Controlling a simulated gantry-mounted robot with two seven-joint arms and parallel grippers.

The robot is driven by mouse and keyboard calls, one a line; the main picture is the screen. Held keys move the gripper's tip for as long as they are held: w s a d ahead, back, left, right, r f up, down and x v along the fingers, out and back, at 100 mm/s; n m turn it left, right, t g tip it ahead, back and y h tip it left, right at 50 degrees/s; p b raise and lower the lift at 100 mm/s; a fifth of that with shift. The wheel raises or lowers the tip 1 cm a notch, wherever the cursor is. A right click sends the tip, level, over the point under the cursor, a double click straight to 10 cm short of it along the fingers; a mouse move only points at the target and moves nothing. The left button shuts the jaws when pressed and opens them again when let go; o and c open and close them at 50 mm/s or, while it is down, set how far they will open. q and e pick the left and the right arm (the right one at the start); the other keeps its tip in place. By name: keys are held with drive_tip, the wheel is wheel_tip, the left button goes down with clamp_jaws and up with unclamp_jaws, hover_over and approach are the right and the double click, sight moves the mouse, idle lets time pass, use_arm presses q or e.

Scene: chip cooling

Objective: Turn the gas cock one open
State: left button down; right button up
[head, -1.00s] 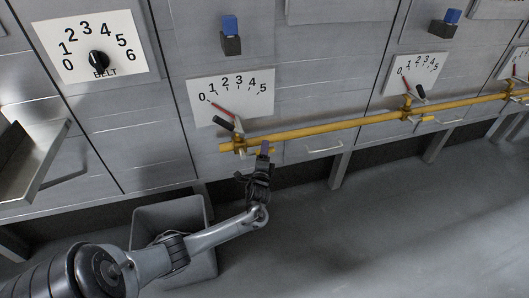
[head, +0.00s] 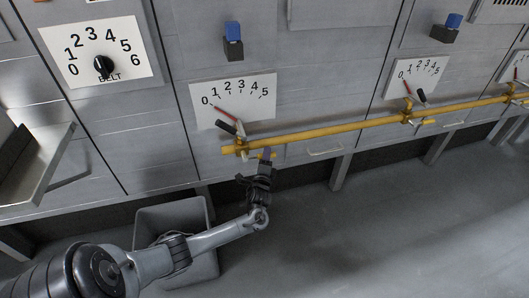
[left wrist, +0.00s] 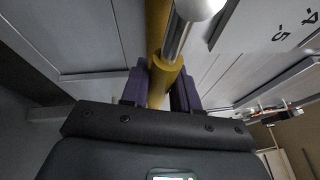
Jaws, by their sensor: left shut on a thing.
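Gas cock one (head: 241,145) is on the left end of the yellow gas pipe (head: 320,130), below a 0-to-5 dial (head: 235,97) whose red needle points near 0. A short yellow lever (head: 267,156) shows just below the pipe, to the right of the cock. My left gripper (head: 266,158) is at this lever, just under the pipe. In the left wrist view, the purple fingers of my left gripper (left wrist: 160,88) are on both sides of a yellow bar (left wrist: 162,76), with a silver rod in front of it. My right gripper is out of view.
A second gas cock (head: 409,112) with its own dial (head: 415,78) is farther right on the pipe. A grey bin (head: 178,212) stands on the floor below my left arm. A belt dial (head: 97,52) is at upper left. The floor to the right is clear.

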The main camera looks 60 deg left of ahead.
use_arm(q)
drive_tip(key=s+a+f+m+g+h+p, duration=0.2)
drive_tip(key=s+f+m+g+p, duration=0.4)
drive_tip(key=m+p, duration=0.7)
drive_tip(key=shift+s+a+f+m+h+p, duration=0.3)
drive_tip(key=shift+s+f+h+p, duration=0.2)
drive_tip(key=shift+s+f+p, duration=0.6)
drive_tip(key=shift+r+g+p, duration=0.25)
drive_tip(key=shift+g+p, duration=0.05)
drive_tip(key=shift+p, duration=0.2)
drive_tip(key=c, duration=0.9)
unclamp_jaws()
drive_tip(key=shift+s, duration=0.1)
